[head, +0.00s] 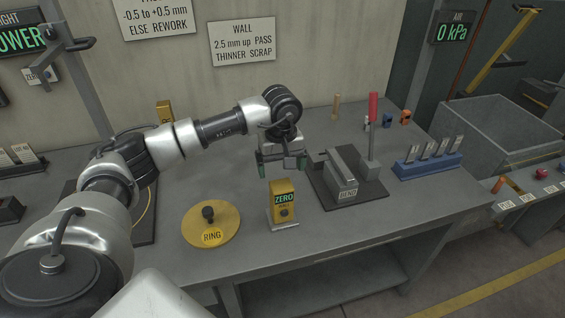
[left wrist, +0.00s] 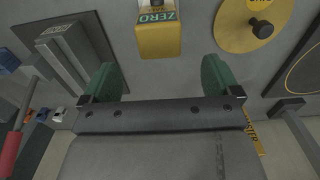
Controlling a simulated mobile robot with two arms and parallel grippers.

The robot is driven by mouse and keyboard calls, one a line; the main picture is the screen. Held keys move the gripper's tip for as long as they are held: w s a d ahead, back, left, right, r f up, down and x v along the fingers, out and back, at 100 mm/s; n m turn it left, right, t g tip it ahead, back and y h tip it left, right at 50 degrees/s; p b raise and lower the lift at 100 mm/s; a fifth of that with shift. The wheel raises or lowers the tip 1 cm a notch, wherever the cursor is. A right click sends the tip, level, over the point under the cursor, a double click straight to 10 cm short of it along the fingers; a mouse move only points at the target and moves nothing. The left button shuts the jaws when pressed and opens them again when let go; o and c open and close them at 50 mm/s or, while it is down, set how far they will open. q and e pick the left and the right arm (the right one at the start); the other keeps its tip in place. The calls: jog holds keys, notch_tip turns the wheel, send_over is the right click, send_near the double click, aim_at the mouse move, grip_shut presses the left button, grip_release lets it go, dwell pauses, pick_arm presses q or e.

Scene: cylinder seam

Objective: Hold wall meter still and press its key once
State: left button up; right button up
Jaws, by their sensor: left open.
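A yellow meter (head: 285,188) with a green ZERO display and a dark round key stands upright on a small pale base near the bench's front edge. My left gripper (head: 282,163) is open and empty, with green finger pads, above and behind the meter. It does not touch the meter. In the left wrist view the meter (left wrist: 160,40) lies ahead of the gap between the open fingers (left wrist: 160,80), nearer the top edge. My right gripper is not in view.
A yellow RING disc (head: 205,233) with a dark knob lies left of the meter. A BEND fixture (head: 342,178) and a red-handled lever (head: 373,115) stand to the right, with a blue rack (head: 427,165) beyond. The bench (head: 330,235) is clear in front of the fixture.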

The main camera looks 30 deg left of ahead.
aim_at(282, 193)
pick_arm(q)
notch_tip(282, 193, down, 10)
jog(key=shift+d+f+p, duration=0.1)
jog(key=shift+p, duration=0.85)
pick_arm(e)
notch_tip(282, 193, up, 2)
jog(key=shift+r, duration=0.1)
pick_arm(q)
jog(key=c, duration=1.2)
jog(key=shift+o, duration=0.2)
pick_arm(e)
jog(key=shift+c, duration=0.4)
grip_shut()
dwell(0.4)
